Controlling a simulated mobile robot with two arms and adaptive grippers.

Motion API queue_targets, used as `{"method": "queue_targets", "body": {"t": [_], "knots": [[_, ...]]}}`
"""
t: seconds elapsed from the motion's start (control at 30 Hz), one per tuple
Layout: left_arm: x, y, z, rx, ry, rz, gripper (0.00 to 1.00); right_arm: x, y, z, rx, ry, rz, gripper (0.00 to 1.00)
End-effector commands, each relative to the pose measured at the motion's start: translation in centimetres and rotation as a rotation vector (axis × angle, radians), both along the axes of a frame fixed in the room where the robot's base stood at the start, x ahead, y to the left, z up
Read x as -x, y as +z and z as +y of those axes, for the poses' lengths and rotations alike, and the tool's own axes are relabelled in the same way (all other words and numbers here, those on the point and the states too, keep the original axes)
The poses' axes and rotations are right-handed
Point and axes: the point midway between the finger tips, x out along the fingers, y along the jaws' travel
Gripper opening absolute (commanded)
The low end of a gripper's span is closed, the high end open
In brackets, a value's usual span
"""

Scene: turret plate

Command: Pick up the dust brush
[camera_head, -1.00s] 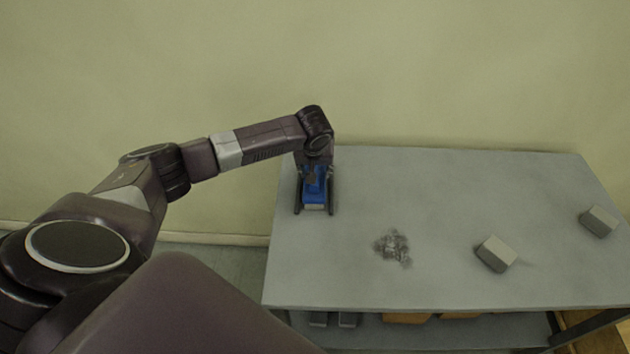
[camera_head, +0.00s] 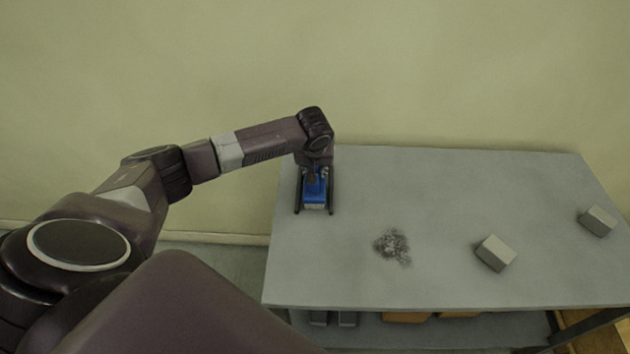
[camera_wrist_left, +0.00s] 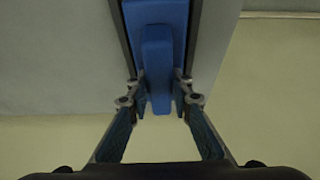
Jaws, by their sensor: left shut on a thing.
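The dust brush (camera_head: 315,190) is blue with a paler lower edge, at the left end of the grey table. My left gripper (camera_head: 314,208) points down over it, with a dark finger on each side of the brush. In the left wrist view the blue brush (camera_wrist_left: 157,55) lies between the two fingers of my left gripper (camera_wrist_left: 157,88), which are shut on it. I cannot tell whether the brush touches the table. The dust pile (camera_head: 393,247) lies on the table to the right of the brush. My right gripper is not in view.
Two grey blocks stand on the table (camera_head: 440,185), one right of centre (camera_head: 495,253) and one near the right edge (camera_head: 598,221). Orange and grey items show on a lower shelf (camera_head: 430,335). The back middle of the tabletop is clear. A wall stands behind.

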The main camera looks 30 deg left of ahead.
Motion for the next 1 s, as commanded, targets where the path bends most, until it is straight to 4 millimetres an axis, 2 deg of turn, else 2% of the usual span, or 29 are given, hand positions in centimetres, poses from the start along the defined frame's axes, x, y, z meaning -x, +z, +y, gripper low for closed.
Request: {"method": "queue_targets", "body": {"t": [0.3,0.43,0.57,0.8,1.0], "knots": [[0.1,0.1,0.0,0.0,-0.001,0.002,0.0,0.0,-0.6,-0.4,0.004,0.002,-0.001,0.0],[-0.1,1.8,0.0,0.001,0.001,-0.002,0.0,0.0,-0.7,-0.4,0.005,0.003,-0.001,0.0],[-0.1,4.7,0.0,0.002,0.0,-0.005,0.0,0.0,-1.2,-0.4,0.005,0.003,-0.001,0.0],[-0.1,12.0,0.0,0.001,-0.001,-0.006,0.0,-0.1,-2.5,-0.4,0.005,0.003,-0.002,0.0],[-0.1,16.9,-0.1,0.001,0.0,-0.004,0.0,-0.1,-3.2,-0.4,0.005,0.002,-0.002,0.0]]}}
